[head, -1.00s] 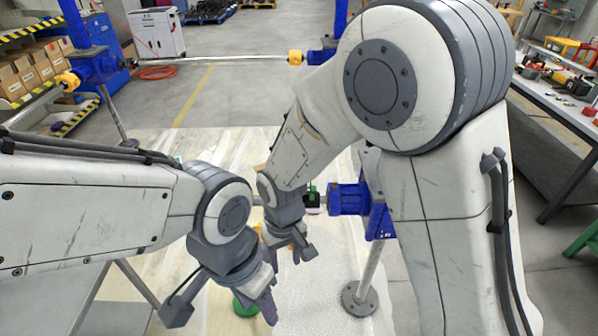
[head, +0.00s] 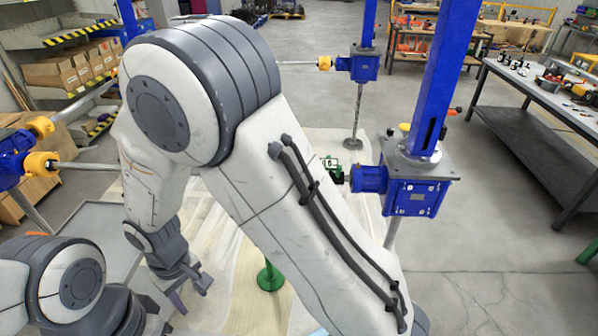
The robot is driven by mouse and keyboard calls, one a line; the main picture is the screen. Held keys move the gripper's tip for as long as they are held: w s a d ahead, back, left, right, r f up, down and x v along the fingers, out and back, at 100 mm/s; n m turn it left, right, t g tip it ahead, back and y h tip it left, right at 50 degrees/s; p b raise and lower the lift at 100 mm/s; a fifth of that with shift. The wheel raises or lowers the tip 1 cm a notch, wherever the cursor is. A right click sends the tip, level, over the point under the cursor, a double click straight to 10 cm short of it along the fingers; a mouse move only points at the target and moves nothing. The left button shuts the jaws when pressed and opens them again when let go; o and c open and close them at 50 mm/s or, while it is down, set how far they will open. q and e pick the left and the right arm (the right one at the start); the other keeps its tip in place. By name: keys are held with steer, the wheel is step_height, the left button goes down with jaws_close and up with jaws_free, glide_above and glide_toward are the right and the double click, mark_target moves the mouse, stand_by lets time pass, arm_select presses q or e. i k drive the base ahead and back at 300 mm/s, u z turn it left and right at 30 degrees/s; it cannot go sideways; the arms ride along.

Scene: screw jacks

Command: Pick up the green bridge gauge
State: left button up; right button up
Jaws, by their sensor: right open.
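A small green gauge-like piece with a white face (head: 330,164) sits at the end of the blue motor of the right screw jack, beside my right upper arm. I take it for the green bridge gauge; its lower part is hard to make out. My right gripper (head: 192,290) is open, low over the tray and mat area to the left, well apart from the green piece. My left arm comes in at the bottom left; its gripper is mostly hidden or cut off there.
The blue screw jack (head: 415,185) with its tall column stands to the right. A second jack (head: 365,66) stands behind it, and yellow-coupled blue gearboxes (head: 20,160) at the left. A green round-based stand (head: 270,279) is on the mat. A workbench (head: 545,95) stands at the right.

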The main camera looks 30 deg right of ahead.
mark_target(329, 163)
steer(key=u, duration=0.1)
steer(key=i, duration=0.95)
steer(key=z, duration=0.5)
steer(key=i, duration=0.85)
steer(key=z, duration=1.15)
steer(key=i, duration=0.45)
steer(key=z, duration=0.4)
